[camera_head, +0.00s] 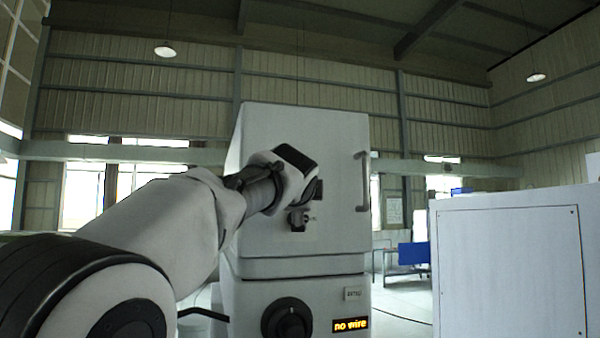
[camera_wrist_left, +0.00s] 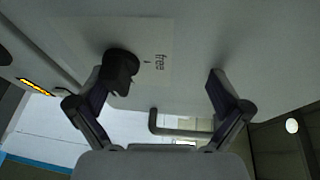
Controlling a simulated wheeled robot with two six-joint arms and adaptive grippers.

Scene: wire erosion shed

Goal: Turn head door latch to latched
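The head door latch is a dark knob (camera_wrist_left: 121,66) on a pale label plate (camera_wrist_left: 150,50) with the word "free" beside it in the left wrist view. The plate is on the grey door (camera_head: 340,150) of the machine head. My left gripper (camera_wrist_left: 160,82) is open, its two fingers wide apart in front of the door. One finger is right by the knob and overlaps it in view; I cannot tell if they touch. The other finger is well away from it. In the head view my left wrist hides much of the latch area. My right gripper is not in view.
A bar handle (camera_head: 364,182) stands out at the door's right side. Below the door are a large black dial (camera_head: 287,320) and a display (camera_head: 350,324) reading "no wire". A white cabinet (camera_head: 510,265) stands at the right, with open floor between.

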